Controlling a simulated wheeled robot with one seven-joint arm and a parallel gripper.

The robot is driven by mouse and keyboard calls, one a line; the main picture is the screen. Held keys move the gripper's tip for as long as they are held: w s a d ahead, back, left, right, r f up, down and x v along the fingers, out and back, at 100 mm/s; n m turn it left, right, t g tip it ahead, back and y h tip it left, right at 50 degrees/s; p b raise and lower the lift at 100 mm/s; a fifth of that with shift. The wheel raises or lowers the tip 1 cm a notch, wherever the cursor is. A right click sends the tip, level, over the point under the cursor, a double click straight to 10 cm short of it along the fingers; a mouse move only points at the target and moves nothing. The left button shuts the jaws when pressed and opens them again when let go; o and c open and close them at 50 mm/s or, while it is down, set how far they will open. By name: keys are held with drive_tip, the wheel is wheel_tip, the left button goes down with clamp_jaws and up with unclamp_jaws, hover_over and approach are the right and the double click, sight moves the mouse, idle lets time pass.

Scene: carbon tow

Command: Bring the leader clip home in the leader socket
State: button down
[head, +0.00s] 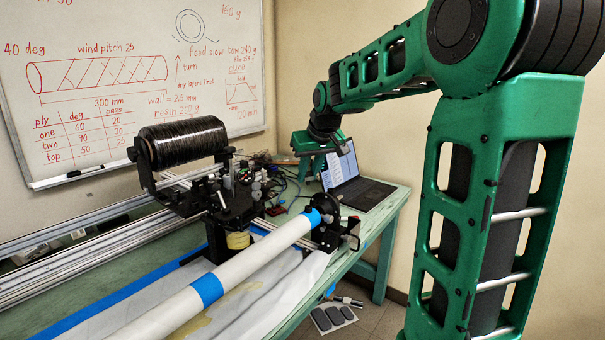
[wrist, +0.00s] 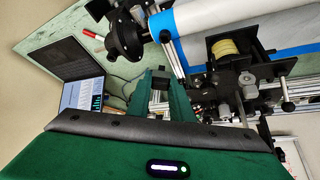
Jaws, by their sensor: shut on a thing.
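My gripper (wrist: 161,78) shows in the wrist view with its green fingers close together, shut on a small dark piece that I take for the leader clip (wrist: 159,74). The piece is mostly hidden by the fingers. In the head view my gripper (head: 330,136) is above the far end of the bench, near the laptop, and too small to show its grip. The black chuck (head: 324,206) holds the end of the white mandrel (head: 256,250); it also shows in the wrist view (wrist: 127,35), up and left of my fingertips. I cannot make out the leader socket.
The carriage with the yellow roller (wrist: 226,48) stands right of my fingers in the wrist view. A black tow spool (head: 183,141) sits above the rails. An open laptop (head: 355,180) lies on the bench (head: 385,213). Cables and small fittings crowd the bench beside the carriage.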

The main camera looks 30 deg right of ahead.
drive_tip(key=shift+s+f, duration=0.1)
drive_tip(key=shift+f, duration=2.8)
drive_tip(key=shift+s+f, duration=0.1)
drive_tip(key=shift+f, duration=0.7)
drive_tip(key=c, duration=1.5)
unclamp_jaws()
drive_tip(key=v, duration=1)
drive_tip(key=shift+s+d+r, duration=0.1)
drive_tip(key=shift+s+r, duration=0.1)
drive_tip(key=shift+r, duration=0.1)
